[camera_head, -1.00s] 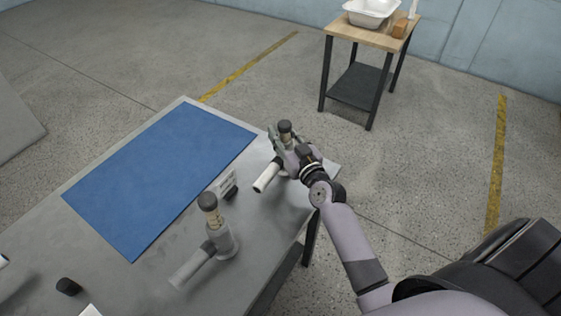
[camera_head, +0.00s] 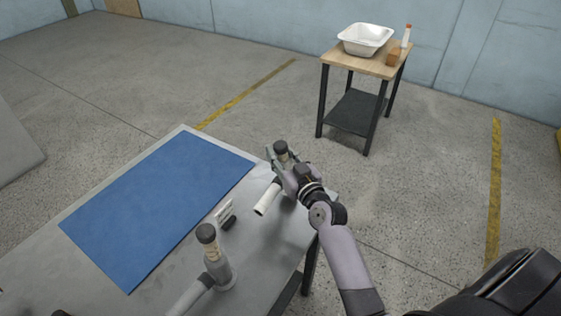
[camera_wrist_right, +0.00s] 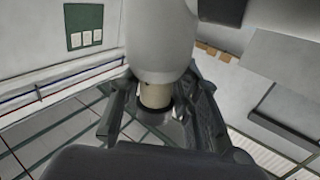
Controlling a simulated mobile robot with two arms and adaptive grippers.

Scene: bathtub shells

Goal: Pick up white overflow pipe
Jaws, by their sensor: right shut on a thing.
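The white overflow pipe (camera_head: 266,199) has a white side branch pointing to the lower left and a dark cap on top. My right gripper (camera_head: 283,164) is shut around its upright body, over the right end of the grey table. In the right wrist view, the white pipe (camera_wrist_right: 158,40) and its cream section (camera_wrist_right: 155,95) sit between the fingers. How far its lower end is from the table is hard to tell.
The grey table (camera_head: 262,248) carries a blue mat (camera_head: 160,205) and a small dark part (camera_head: 229,221). Beyond a stretch of open floor, a wood-topped stand (camera_head: 372,65) holds a white basin (camera_head: 365,38), an orange-brown block (camera_head: 394,56) and an upright white tube (camera_head: 406,36).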

